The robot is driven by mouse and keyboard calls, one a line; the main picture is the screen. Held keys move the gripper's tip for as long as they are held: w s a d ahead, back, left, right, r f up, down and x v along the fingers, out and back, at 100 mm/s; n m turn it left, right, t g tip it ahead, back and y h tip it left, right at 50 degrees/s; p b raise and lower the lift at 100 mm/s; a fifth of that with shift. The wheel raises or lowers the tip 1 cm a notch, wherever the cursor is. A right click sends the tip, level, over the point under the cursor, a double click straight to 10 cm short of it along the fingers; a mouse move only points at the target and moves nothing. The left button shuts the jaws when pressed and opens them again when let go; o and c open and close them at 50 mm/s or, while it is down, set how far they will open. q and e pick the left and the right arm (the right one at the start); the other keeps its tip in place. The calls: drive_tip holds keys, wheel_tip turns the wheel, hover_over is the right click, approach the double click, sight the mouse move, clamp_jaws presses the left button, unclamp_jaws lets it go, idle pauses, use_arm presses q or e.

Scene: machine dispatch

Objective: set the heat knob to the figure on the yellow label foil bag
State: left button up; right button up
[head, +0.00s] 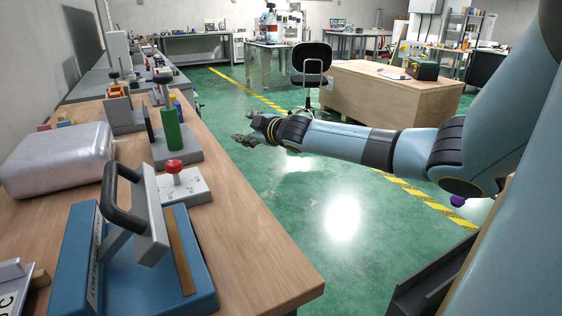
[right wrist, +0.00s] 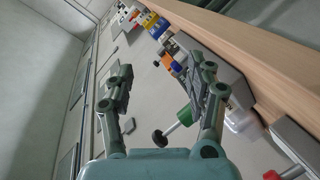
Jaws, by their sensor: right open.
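The red heat knob (head: 173,167) stands on a grey-white plate (head: 186,188) with small dark marks, too small to read, beside a blue sealer (head: 200,272) with a black handle. Its red top also shows at the lower edge of the right wrist view (right wrist: 271,175). A silver foil bag (head: 60,158) lies on the bench at the left; no yellow label shows on it. My right gripper (head: 245,129) is open and empty over the green floor, right of the bench and beyond the knob. Its spread fingers show in the right wrist view (right wrist: 165,76). My left gripper is out of view.
A green cylinder (head: 172,130) on a grey stand is just behind the knob. Grey blocks and small coloured parts stand farther along the wooden bench (head: 250,270). A wooden crate (head: 385,92) and a black chair (head: 311,62) stand beyond my right arm.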

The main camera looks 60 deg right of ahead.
drive_tip(key=s+a+f+m+g, duration=0.1)
drive_tip(key=s+a+f+g, duration=0.1)
drive_tip(key=s+f, duration=0.5)
drive_tip(key=s+a+f+m+g, duration=0.2)
drive_tip(key=s+f, duration=0.5)
drive_tip(key=f, duration=1.1)
drive_tip(key=shift+a+m+g, duration=0.3)
drive_tip(key=shift+a+g, duration=0.05)
drive_tip(key=shift+g, duration=0.35)
